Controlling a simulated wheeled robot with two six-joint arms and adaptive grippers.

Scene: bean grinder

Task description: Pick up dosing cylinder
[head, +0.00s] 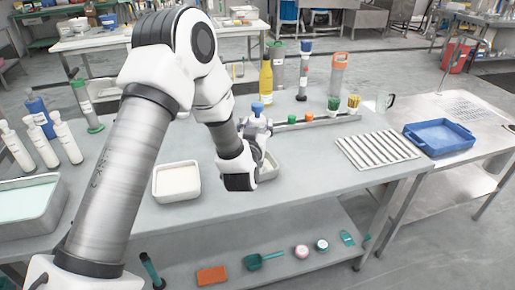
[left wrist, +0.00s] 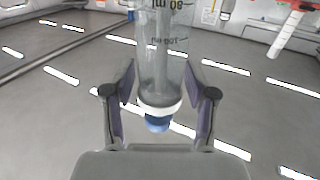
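The dosing cylinder (head: 258,108) has a blue cap and stands out beside my left gripper in the head view, above the tabletop. In the left wrist view the cylinder (left wrist: 161,65) is clear, with printed volume marks, a white collar and a blue cap at its lower end in the picture. My left gripper (left wrist: 160,78) has one finger on each side of it, with the fingertips against its sides. In the head view my wrist hides part of the left gripper (head: 262,135) and the cylinder's lower part. My right gripper is not in view.
White trays (head: 155,182) sit close to my left wrist. A rack (head: 300,124) with coloured pieces, a yellow bottle (head: 266,75) and a ribbed tray (head: 376,150) stand behind and right. A blue tray (head: 440,136) is far right. The table's front right is clear.

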